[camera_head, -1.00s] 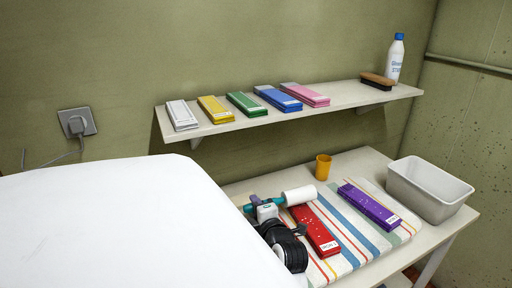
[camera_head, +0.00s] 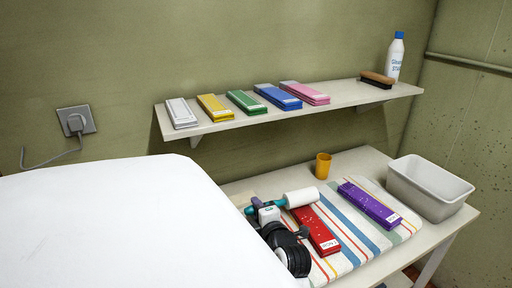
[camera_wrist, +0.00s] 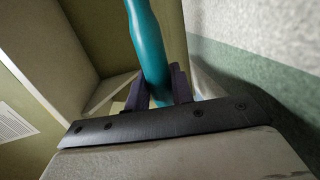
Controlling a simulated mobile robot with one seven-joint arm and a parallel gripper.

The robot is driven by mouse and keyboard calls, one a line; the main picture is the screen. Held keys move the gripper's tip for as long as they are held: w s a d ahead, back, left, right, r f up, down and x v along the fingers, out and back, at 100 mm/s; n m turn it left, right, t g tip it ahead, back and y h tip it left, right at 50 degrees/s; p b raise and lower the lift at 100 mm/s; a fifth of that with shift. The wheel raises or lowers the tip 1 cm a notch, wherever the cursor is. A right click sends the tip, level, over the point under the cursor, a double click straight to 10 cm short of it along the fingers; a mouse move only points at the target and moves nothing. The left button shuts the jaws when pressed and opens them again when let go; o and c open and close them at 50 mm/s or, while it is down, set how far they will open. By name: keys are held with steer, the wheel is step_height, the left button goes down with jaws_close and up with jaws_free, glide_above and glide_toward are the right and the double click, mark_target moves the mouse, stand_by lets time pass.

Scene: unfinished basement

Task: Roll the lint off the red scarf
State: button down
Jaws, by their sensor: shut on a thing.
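The red scarf (camera_head: 318,232) lies folded in a long strip on the striped cloth (camera_head: 352,228), with pale lint specks and a white label at its near end. My gripper (camera_head: 264,207) is at the scarf's left, shut on the teal handle of the lint roller (camera_head: 300,198). The white roller head is at the scarf's far end, low over it; I cannot tell whether it touches. In the wrist view the teal handle (camera_wrist: 150,50) runs up between my dark fingers (camera_wrist: 158,92). A purple scarf (camera_head: 369,205) with pale specks lies to the right on the same cloth.
A grey bin (camera_head: 430,188) stands at the table's right end. An orange cup (camera_head: 323,166) stands behind the cloth. The wall shelf (camera_head: 225,126) above holds several folded scarves, a brush (camera_head: 378,79) and a bottle (camera_head: 395,58). A white surface (camera_head: 130,225) fills the lower left.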

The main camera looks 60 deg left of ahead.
steer(key=shift+f+b+v, duration=0.3)
steer(key=shift+b+v, duration=0.2)
steer(key=shift+v, duration=1.45)
steer(key=shift+f+b+v, duration=0.3)
steer(key=shift+b+v, duration=0.25)
steer(key=shift+v, duration=1.4)
steer(key=shift+f+b+v, duration=0.3)
steer(key=shift+b+v, duration=0.2)
steer(key=shift+v, duration=1.4)
steer(key=shift+f+p+v, duration=0.1)
steer(key=shift+p+v, duration=0.45)
steer(key=shift+v, duration=0.25)
steer(key=shift+f+p+v, duration=0.15)
steer(key=shift+p+v, duration=0.35)
steer(key=shift+v, duration=0.25)
steer(key=shift+r, duration=0.1)
steer(key=shift+r+b+x, duration=0.2)
steer(key=shift+r+x, duration=0.2)
steer(key=shift+x, duration=2.2)
steer(key=shift+r+b+x, duration=0.15)
steer(key=shift+r+x, duration=0.25)
steer(key=shift+x, duration=2.15)
steer(key=shift+r+b+x, duration=0.2)
steer(key=shift+r+x, duration=0.2)
steer(key=shift+x, duration=2.2)
steer(key=shift+a, duration=0.2)
steer(key=shift+f, duration=0.15)
